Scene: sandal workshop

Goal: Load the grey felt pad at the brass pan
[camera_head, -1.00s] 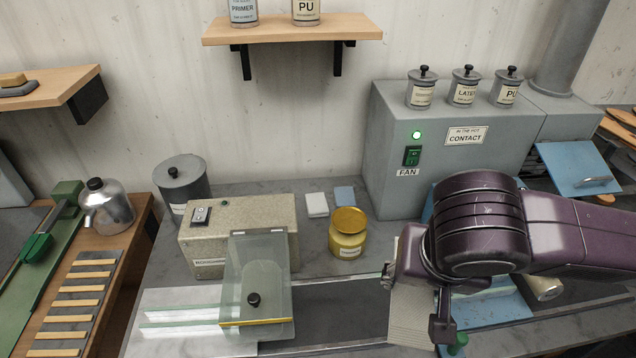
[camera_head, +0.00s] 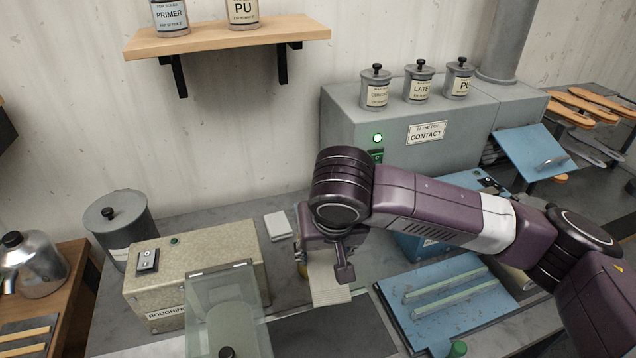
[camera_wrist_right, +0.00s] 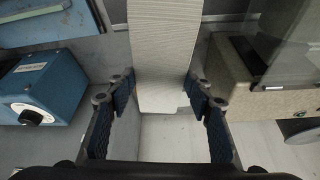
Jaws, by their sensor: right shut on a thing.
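My right gripper (camera_head: 322,262) is shut on a flat, ribbed, pale grey piece (camera_head: 328,284) over the bench. In the right wrist view the fingers (camera_wrist_right: 160,92) pinch the ribbed piece (camera_wrist_right: 165,45) from both sides, and it extends away from them. I cannot tell whether this piece is felt. A pale pad (camera_head: 278,225) lies flat on the bench, left of the gripper. A small yellow sliver of the brass-coloured vessel (camera_head: 303,270) shows behind the gripper; the rest is hidden. My left gripper is not in view.
The roughing machine (camera_head: 190,278) with its clear guard (camera_head: 226,300) stands to the left. The grey fan cabinet (camera_head: 350,120) stands behind, with several small pots on top. A blue tray (camera_head: 470,325) with two pale rails is at the right. A shelf (camera_head: 240,38) hangs above.

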